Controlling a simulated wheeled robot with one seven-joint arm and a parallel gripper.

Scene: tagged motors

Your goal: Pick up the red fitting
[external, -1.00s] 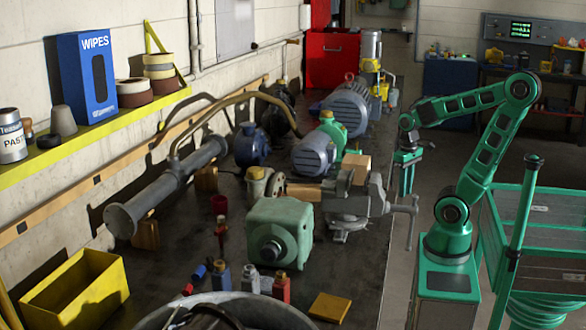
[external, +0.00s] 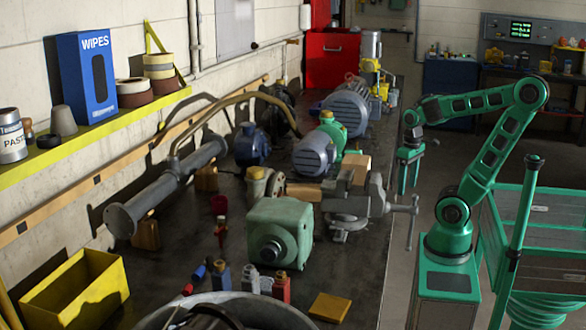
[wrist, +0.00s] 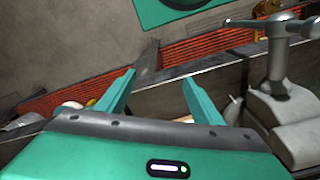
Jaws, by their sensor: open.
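A small upright red piece (external: 220,232) stands on the bench left of the green gearbox and looks like the red fitting. A dark red cup (external: 219,204) stands just behind it, and I cannot tell for sure which is the fitting. My gripper (external: 409,176) hangs fingers down beyond the bench's right edge, far to the right of the red piece. In the wrist view my gripper (wrist: 158,79) is open, with nothing between its fingers. No red fitting can be made out in the wrist view.
The grey vise (external: 352,203) lies between my gripper and the red piece; it also shows in the wrist view (wrist: 285,105). The green gearbox (external: 280,232), small bottles (external: 221,277) and a round metal tub (external: 160,318) crowd the front. The bench's front right is partly clear.

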